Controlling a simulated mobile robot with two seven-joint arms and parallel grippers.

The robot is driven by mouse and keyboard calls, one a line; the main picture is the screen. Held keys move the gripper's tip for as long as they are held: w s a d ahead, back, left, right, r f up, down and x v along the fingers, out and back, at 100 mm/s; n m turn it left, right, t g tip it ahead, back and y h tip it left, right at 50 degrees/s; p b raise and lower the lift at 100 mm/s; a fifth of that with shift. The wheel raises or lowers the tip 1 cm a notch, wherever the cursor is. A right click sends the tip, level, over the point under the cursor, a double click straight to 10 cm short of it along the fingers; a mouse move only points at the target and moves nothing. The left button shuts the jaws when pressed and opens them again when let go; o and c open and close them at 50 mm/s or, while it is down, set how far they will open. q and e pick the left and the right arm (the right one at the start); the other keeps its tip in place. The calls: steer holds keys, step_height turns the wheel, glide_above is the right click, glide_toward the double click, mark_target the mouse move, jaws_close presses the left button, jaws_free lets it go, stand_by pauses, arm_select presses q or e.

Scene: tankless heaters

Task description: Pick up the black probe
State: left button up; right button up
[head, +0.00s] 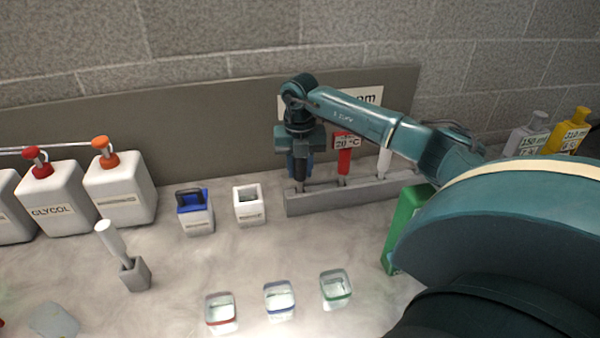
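My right gripper (300,170) points down at the left end of the grey rack (365,193). Its fingers are at a dark upright piece (299,184) in the rack, which looks like the lower part of the black probe. The fingers and hand hide its upper part. I cannot tell whether the fingers touch it or are closed on it. A red probe (344,160) with a 20 °C tag and a white probe (384,162) stand in the same rack to the right. My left gripper is not in view.
White jugs (122,190) stand at the left. A blue-rimmed container (196,217) and a white container (249,206) stand left of the rack. Three small cups, one with a red rim (220,310), are in front. A green object (403,225) is beside my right arm.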

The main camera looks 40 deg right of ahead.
steer(key=c, duration=0.5)
